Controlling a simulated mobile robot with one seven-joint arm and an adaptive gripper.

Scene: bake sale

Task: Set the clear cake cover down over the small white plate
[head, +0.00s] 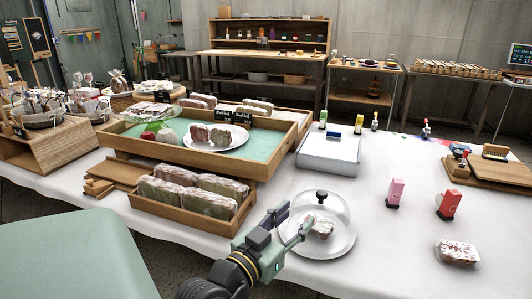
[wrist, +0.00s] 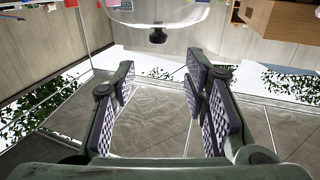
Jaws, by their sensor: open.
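The clear cake cover (head: 340,207) is a transparent dome with a dark knob on top. It stands upright over the small white plate (head: 343,249), and its lower edge appears to rest within the plate's rim. A wrapped baked good shows through the dome. My gripper (head: 295,222) is open and empty at the dome's left side, partly in front of it. In the wrist view the dome (wrist: 185,12) and its knob lie beyond the open fingertips (wrist: 158,78), apart from them and not between them.
A tiered wooden display (head: 199,155) with wrapped loaves stands left of the plate. A white box (head: 329,152) is behind it. Pink and red upright items (head: 395,193) and a wrapped pastry (head: 457,252) stand to the right. White tablecloth is clear between them.

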